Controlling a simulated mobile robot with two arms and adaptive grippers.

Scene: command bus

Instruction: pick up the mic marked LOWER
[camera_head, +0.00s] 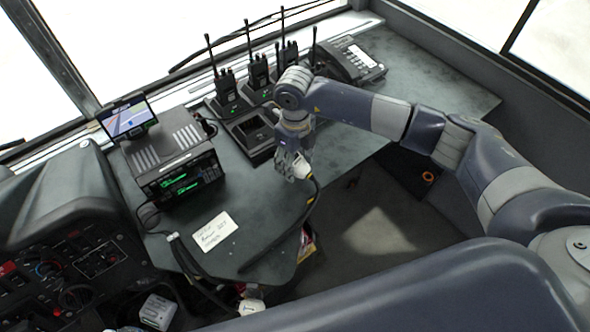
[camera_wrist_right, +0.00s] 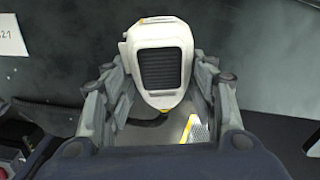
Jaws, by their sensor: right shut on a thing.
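My right gripper (camera_head: 294,160) is shut on a pale grey hand mic (camera_head: 301,168), above the right part of the desk near the radio chargers. In the right wrist view the mic (camera_wrist_right: 160,66) sits between the two fingers of the gripper (camera_wrist_right: 163,85), its dark ribbed grille facing the camera. A black cable (camera_head: 312,200) runs down from the held mic along the desk edge. A second pale thing, perhaps another mic (camera_head: 251,305), shows low at the desk's front with a cable near it. No LOWER marking is readable on either. My left gripper is not in view.
A radio stack (camera_head: 180,165) with a small screen (camera_head: 127,118) stands at left. Handheld radios (camera_head: 225,88) stand in chargers, beside a desk phone (camera_head: 352,60). A handwritten note (camera_head: 214,231) lies on the desk (camera_head: 262,215). A dashboard (camera_head: 65,205) and seat (camera_head: 420,295) border the space.

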